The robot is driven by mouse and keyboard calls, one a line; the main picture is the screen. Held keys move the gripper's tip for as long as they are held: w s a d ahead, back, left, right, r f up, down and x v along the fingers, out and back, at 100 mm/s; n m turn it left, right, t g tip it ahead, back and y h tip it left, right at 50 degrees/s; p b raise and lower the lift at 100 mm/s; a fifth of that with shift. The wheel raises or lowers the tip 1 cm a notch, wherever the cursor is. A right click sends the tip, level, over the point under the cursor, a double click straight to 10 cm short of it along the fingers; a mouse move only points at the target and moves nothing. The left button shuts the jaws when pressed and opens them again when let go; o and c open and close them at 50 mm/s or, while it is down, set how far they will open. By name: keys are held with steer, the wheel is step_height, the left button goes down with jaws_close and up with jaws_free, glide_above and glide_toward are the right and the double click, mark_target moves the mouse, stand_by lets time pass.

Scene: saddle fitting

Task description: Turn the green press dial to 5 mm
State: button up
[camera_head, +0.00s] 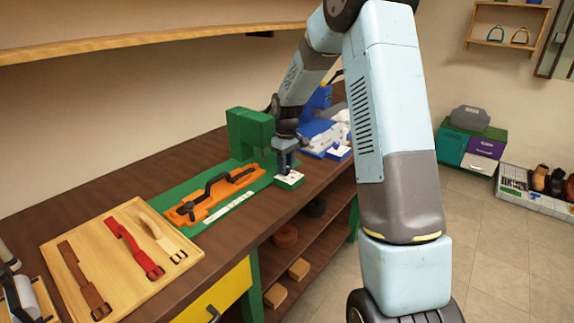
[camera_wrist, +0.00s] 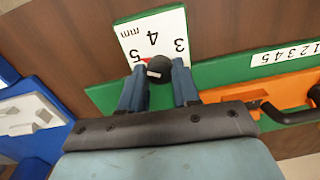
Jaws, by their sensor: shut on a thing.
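The green press (camera_head: 250,135) stands at the back of the bench. Its dial has a white plate (camera_head: 292,177) on a green block near the bench's front edge. In the wrist view the plate (camera_wrist: 135,30) shows 3, 4, 5 and "mm". My gripper (camera_head: 287,167) points down over the dial. In the wrist view my gripper (camera_wrist: 160,82) has its two blue fingers on either side of the round black knob (camera_wrist: 161,70) and is shut on it. A small red pointer (camera_wrist: 146,60) shows beside the 5; the knob and fingers hide the rest.
An orange clamp tool with a black handle (camera_head: 210,197) and a white scale strip (camera_head: 228,208) lie left of the dial. A wooden board (camera_head: 95,240) with several straps is farther left. A blue device (camera_head: 318,130) with white parts stands right of the press.

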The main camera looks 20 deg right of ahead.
steer(key=shift+d, duration=0.15)
steer(key=o, duration=1.1)
steer(key=shift+c, duration=0.2)
step_height(320, 180, up, 14)
steer(key=shift+f, duration=0.2)
steer(key=shift+w+d, duration=0.1)
